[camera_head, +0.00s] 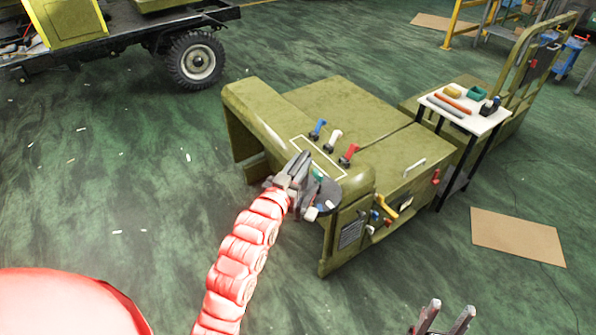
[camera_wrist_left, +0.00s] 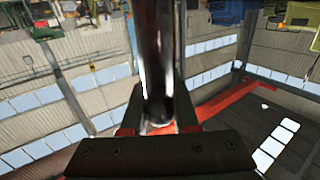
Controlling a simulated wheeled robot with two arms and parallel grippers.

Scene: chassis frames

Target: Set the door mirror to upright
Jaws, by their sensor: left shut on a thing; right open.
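My left gripper (camera_head: 293,172) is at the near corner of the olive-green chassis (camera_head: 335,105), at the end of the red arm. A dark rounded part (camera_head: 325,196), seemingly the door mirror, is beside it and partly hidden by the gripper. In the left wrist view the left gripper (camera_wrist_left: 157,127) is shut on a dark, shiny, upright bar-like part (camera_wrist_left: 155,60), seemingly of the mirror. The mirror's exact tilt is hard to tell. My right gripper (camera_head: 443,318) is open and empty at the bottom edge, apart from the chassis.
Blue, white and red levers (camera_head: 334,137) stand on the chassis top, with coloured handles (camera_head: 386,207) on its near side. A small white table (camera_head: 466,106) with tools stands at the right. A cardboard sheet (camera_head: 517,236) lies on the green floor, otherwise open in front.

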